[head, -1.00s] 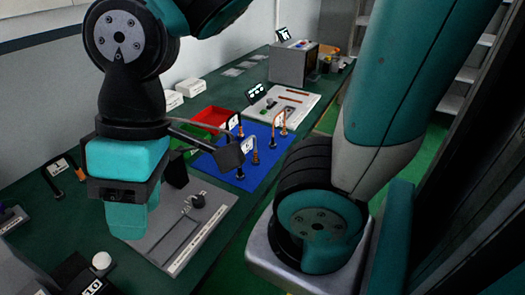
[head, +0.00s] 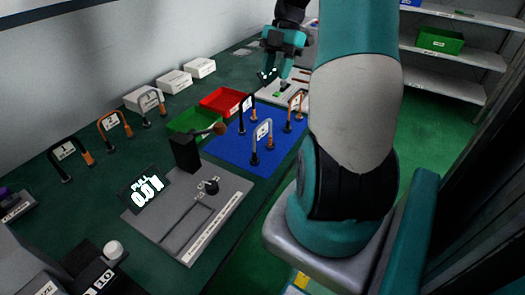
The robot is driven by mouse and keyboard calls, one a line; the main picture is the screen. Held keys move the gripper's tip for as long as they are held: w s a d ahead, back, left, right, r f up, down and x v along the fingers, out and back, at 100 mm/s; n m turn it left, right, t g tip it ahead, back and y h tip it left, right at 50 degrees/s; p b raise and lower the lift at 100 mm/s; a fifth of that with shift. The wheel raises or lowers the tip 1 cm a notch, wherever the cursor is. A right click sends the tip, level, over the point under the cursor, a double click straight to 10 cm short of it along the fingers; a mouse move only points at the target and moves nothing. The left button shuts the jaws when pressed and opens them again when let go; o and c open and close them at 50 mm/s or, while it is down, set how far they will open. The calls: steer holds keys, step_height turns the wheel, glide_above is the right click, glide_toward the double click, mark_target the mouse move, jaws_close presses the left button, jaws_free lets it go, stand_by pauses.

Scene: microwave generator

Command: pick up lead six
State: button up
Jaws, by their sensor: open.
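Three arched leads stand on a blue mat (head: 232,148): a black one (head: 247,103) at the back, a grey one (head: 263,132) at the front and an orange one (head: 295,103) at the right. Their tags are too small to read surely, so I cannot tell which is lead six. More tagged leads stand at the left: a black-and-orange one (head: 88,158), an orange one (head: 112,123) and a grey one (head: 149,99). My gripper (head: 280,66) is open, beyond the mat and above the far board, apart from the leads. My arm hides part of the right side.
A red tray (head: 221,101) and a green tray (head: 194,121) lie behind the mat. A grey instrument board (head: 211,222) with a knob and a display (head: 146,190) stands in front. White boxes (head: 174,81) line the wall.

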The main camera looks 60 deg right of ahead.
mark_target(263, 122)
steer(key=p+x, duration=0.1)
steer(key=x, duration=1)
steer(key=shift+a+f, duration=0.1)
steer(key=shift+f, duration=0.25)
steer(key=shift+p+x, duration=0.95)
steer(key=shift+x, duration=1.8)
steer(key=shift+w, duration=0.1)
jaws_close()
